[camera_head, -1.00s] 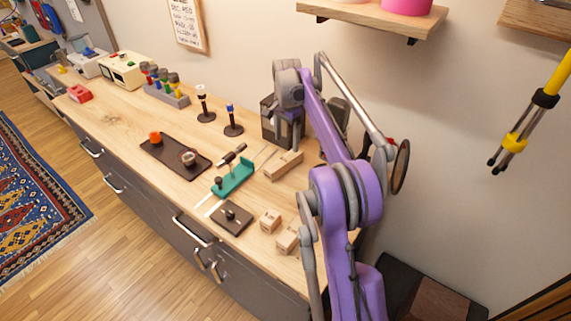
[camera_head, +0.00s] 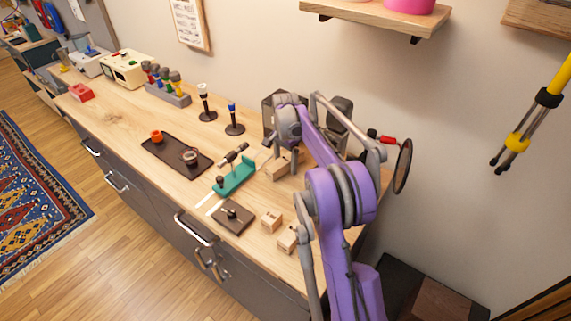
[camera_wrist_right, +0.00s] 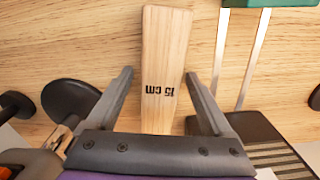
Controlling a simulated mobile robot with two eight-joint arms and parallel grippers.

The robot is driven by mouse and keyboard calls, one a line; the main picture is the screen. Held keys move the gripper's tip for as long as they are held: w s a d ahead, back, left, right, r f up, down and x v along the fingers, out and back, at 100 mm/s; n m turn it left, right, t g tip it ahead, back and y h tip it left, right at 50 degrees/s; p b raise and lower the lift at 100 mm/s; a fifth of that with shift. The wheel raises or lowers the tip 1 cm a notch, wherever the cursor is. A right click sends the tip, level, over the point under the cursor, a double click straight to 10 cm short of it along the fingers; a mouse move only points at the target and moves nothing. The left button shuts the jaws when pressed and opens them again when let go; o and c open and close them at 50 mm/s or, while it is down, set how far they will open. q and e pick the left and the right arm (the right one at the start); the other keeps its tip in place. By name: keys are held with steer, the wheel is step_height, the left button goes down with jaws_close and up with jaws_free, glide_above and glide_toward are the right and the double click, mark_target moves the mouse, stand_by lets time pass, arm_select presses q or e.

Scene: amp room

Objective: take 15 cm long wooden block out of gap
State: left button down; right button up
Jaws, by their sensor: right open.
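The pale wooden block marked 15 cm (camera_wrist_right: 165,75) shows in the right wrist view, its label upside down. In the head view the block (camera_head: 277,171) lies near the wall side of the worktop, partly covered by my right arm. My right gripper (camera_wrist_right: 158,78) is open, with one finger on each side of the block and space visible between fingers and wood. In the head view the gripper (camera_head: 283,153) hangs over the block, mostly hidden by its own wrist. The block's near end is hidden behind the gripper, and I cannot make out the gap. My left gripper is not in view.
A green fixture (camera_head: 236,178) stands left of the block. A dark square plate (camera_head: 231,217) and two small wooden blocks (camera_head: 271,221) lie nearer the front edge. A dark machine (camera_head: 270,112) stands behind by the wall.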

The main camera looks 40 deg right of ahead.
jaws_close()
steer(key=shift+r, duration=0.1)
stand_by(0.3)
